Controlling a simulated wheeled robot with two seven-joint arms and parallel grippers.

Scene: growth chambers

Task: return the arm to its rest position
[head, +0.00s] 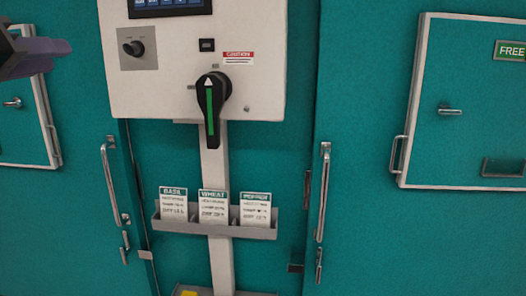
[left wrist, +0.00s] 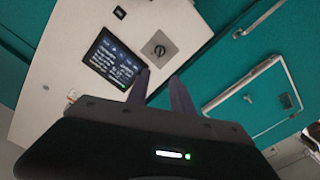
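My left gripper (head: 42,56) shows at the top left edge of the head view, in front of the left chamber and left of the white control panel (head: 260,95). In the left wrist view its two dark fingers (left wrist: 160,76) stand apart with nothing between them, so it is open and empty. The panel (left wrist: 75,20) shows tilted behind the fingers, with its screen (left wrist: 115,60) and small knob (left wrist: 158,47). Most of the left arm is outside the head view. My right gripper is in neither view.
The panel carries a black rotary handle (head: 211,105) with a green stripe. Below it a grey rack (head: 215,229) holds cards marked BASIL, WHEAT and a third. Teal chambers with handles (head: 324,195) stand on both sides; the right hatch (head: 455,150) has a FREE sign (head: 509,50).

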